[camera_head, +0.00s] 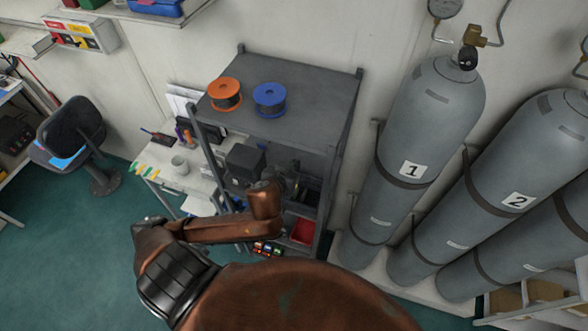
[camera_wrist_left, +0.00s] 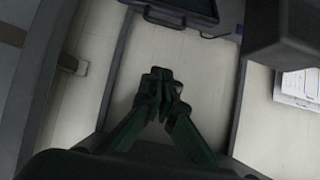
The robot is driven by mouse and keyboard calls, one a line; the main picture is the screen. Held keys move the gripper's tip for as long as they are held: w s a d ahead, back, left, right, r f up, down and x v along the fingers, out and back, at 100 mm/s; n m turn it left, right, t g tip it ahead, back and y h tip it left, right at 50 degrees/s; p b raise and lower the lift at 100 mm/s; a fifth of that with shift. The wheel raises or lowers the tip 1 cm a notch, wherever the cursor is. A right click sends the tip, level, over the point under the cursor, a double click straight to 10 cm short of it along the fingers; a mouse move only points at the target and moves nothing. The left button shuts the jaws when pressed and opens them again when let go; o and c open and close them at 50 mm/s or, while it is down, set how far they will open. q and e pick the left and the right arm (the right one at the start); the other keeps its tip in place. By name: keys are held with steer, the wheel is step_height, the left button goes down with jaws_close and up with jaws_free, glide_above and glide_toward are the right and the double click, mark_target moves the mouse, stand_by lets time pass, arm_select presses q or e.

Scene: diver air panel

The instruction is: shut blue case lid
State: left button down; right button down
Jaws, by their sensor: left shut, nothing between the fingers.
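A dark case-like thing with a bluish inside (camera_wrist_left: 182,10) and a handle on its near edge shows at the top of the left wrist view, cut off by the frame. Whether its lid is open I cannot tell. My left gripper (camera_wrist_left: 163,84) is shut and empty, its fingertips together, below and apart from that edge in the picture. In the head view my left arm reaches into the grey shelf rack (camera_head: 310,90), where the gripper is hard to make out among dark things. My right gripper is in neither view.
An orange spool (camera_head: 224,94) and a blue spool (camera_head: 269,99) stand on the rack top. A red bin (camera_head: 303,231) sits low in the rack. Grey cylinders (camera_head: 415,130) stand to the right. A desk (camera_head: 165,170) and chair (camera_head: 75,140) are left. Rack posts flank my gripper.

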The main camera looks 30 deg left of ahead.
mark_target(303, 176)
arm_select(q)
steer(key=b+x, duration=0.3)
steer(key=x, duration=0.5)
steer(key=shift+w+a+f+b, duration=0.2)
steer(key=shift+w+f+b, duration=0.05)
steer(key=shift+b, duration=0.05)
steer(key=s+f, duration=0.2)
steer(key=s, duration=0.1)
steer(key=shift+d+p, duration=0.3)
steer(key=shift+d, duration=0.1)
steer(key=shift+s+d+f, duration=0.1)
steer(key=shift+s+f, duration=0.05)
steer(key=shift+f, duration=0.05)
